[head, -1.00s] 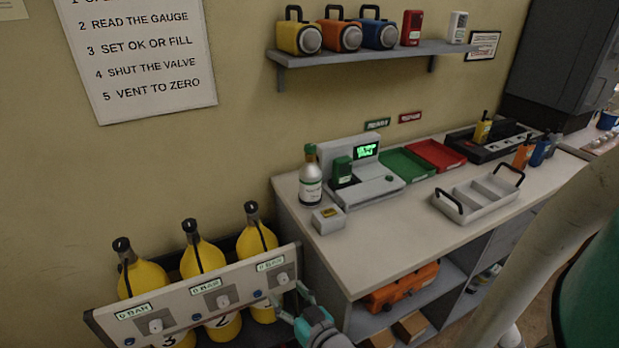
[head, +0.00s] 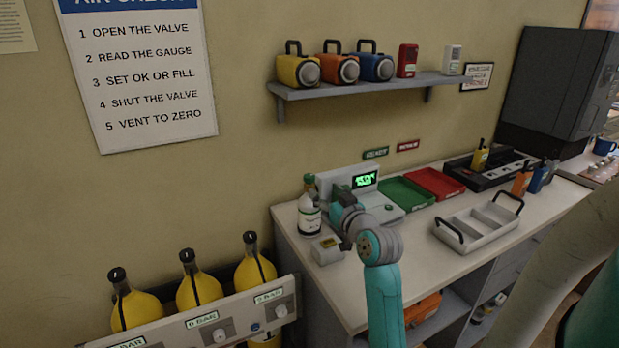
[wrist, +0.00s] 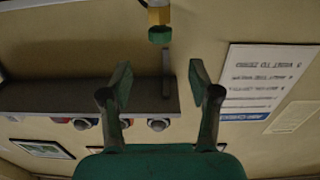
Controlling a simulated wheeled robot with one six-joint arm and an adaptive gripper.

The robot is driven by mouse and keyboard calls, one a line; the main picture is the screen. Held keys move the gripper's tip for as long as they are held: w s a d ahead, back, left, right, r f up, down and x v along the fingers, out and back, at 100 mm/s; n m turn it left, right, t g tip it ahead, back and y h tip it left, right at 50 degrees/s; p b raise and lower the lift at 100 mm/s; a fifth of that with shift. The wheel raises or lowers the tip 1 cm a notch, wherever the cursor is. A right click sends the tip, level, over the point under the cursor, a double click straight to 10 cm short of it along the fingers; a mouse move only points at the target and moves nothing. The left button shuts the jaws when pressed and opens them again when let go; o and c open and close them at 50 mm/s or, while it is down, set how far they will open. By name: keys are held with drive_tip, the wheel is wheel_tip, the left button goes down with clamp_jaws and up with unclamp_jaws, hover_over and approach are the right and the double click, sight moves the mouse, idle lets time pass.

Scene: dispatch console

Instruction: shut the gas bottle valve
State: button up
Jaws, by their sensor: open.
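The gas bottle (head: 309,220), white with a green top, stands upright on the counter in the head view. The wrist view, which is upside down, shows its green valve knob (wrist: 160,35) on a brass-coloured neck (wrist: 158,15). My gripper (wrist: 160,82) is open, its two fingers spread with nothing between them. The knob lies beyond the fingertips, roughly in line with the gap and apart from them. In the head view my wrist is just right of the bottle; the fingers cannot be made out there. Whether the valve is open or shut cannot be told.
A grey test station with a lit green display (head: 365,180) is partly hidden behind my arm. A small grey box (head: 327,250) sits before the bottle. Green (head: 405,193) and red (head: 436,182) trays and a carrier (head: 478,226) lie to the right. A shelf (head: 375,86) hangs above.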

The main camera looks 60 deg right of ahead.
sight(312, 179)
drive_tip(key=x, duration=1)
drive_tip(key=shift+w, duration=0.15)
drive_tip(key=c, duration=1.2)
